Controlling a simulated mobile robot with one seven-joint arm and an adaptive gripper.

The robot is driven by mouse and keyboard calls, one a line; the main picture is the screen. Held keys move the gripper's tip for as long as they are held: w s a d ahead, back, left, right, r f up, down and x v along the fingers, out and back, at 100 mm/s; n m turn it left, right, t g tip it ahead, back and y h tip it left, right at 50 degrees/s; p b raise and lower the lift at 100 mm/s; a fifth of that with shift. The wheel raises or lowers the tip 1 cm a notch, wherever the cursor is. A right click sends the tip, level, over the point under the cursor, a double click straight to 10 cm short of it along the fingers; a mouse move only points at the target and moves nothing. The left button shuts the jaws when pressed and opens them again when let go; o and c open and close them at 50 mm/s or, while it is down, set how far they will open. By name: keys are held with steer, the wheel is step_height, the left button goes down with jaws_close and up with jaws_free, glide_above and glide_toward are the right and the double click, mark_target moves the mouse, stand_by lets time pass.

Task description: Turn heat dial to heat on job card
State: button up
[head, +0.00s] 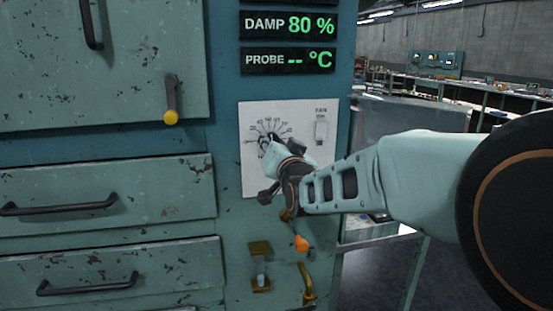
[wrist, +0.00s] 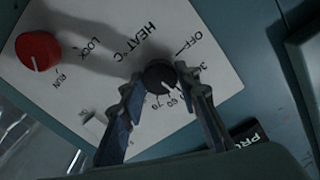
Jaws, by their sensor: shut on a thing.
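The heat dial (wrist: 158,76) is a round black knob on a white panel (wrist: 225,75) marked HEAT °C, with OFF and numbers around it. My gripper (wrist: 161,79) has one finger on each side of the dial and is shut on it. A short white pointer line shows on the dial's lower right, toward the middle numbers; the exact setting is too small to read. In the head view my gripper (head: 271,158) is against the panel (head: 250,180) and hides much of the dial. I see no readable job card.
A red knob (wrist: 38,52) marked LOCK and RUN sits on the same panel. Displays above read DAMP 80 % (head: 290,25) and PROBE -- °C (head: 289,60). A yellow-tipped lever (head: 171,100), drawer handles (head: 60,205) and an orange-tipped lever (head: 301,243) stick out nearby.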

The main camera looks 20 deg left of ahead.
steer(key=shift+m+b, duration=2.7)
steer(key=shift+b, duration=0.5)
steer(key=o, duration=1.2)
steer(key=shift+c, duration=0.2)
steer(key=shift+r, duration=0.1)
step_height(320, 180, up, 8)
steer(key=shift+s+a+r, duration=0.1)
steer(key=shift+r, duration=0.85)
